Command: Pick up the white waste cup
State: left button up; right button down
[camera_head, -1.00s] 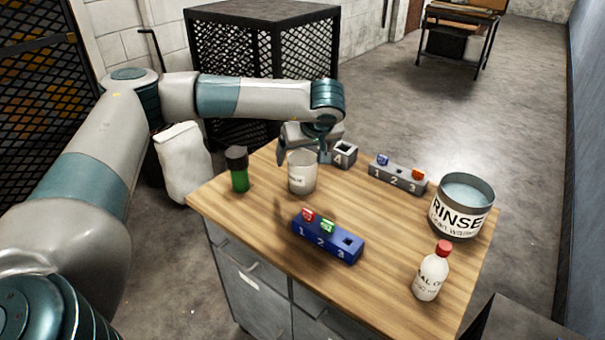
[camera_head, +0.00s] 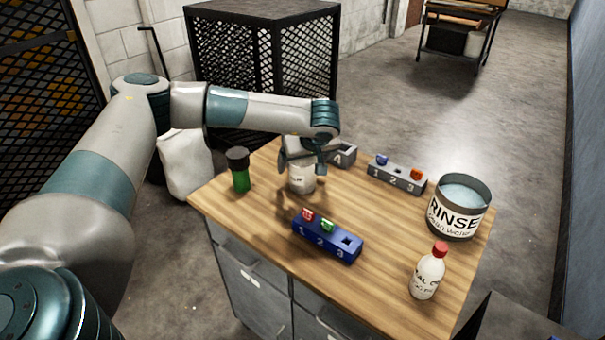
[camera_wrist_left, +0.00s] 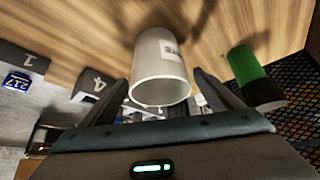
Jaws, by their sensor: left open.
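The white waste cup (camera_head: 301,181) stands upright on the wooden table, toward its back left. Its upper part is hidden by my left gripper in the head view. In the left wrist view the cup (camera_wrist_left: 160,70) shows its open rim, with one finger on each side of it. My left gripper (camera_head: 303,166) is open and comes down around the cup's top. In the wrist view the fingers (camera_wrist_left: 163,108) look apart from the cup walls. My right gripper is not in view.
A green bottle with a black cap (camera_head: 239,170) stands left of the cup. A grey block marked 4 (camera_head: 343,156) is close behind right. A blue numbered rack (camera_head: 327,240), grey rack (camera_head: 397,177), rinse pot (camera_head: 459,207) and red-capped bottle (camera_head: 428,272) stand on the table (camera_head: 385,222).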

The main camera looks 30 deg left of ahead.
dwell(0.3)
pick_arm(q)
jog(key=c, duration=1.1)
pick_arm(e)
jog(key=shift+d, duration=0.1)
pick_arm(q)
jog(key=shift+r, duration=0.15)
